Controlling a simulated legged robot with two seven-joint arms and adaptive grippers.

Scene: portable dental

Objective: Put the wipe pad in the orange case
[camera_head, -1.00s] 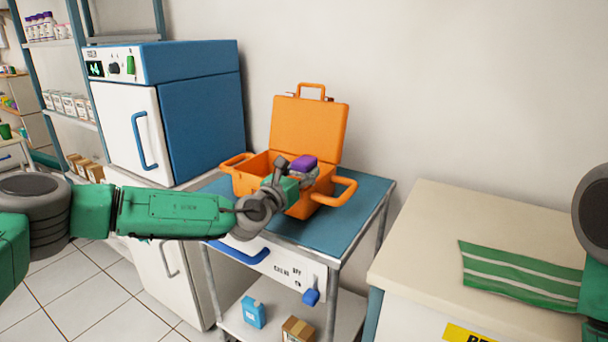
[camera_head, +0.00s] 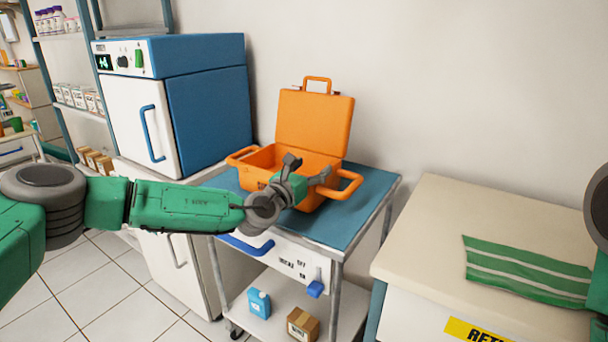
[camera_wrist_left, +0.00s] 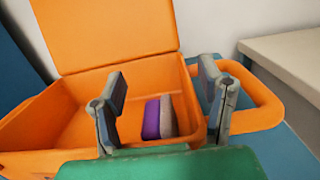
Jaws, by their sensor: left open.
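The orange case (camera_head: 268,156) stands with its lid up on the blue top of a cart; it also shows in the left wrist view (camera_wrist_left: 110,35). My left gripper (camera_head: 308,168) is open at the case's front right, its fingers over the front rim. In the left wrist view the wipe pad (camera_wrist_left: 152,118), purple with a grey-brown side, is inside the case near its right wall. It appears between the two open fingers (camera_wrist_left: 162,92) and apart from both. In the head view the pad is hidden. My right gripper is not seen; only part of my right arm shows.
The cart (camera_head: 352,212) has bare blue top around the case. A blue and white cabinet unit (camera_head: 208,105) stands at left. A cream counter (camera_head: 440,225) with a green striped cloth (camera_head: 525,270) is at right.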

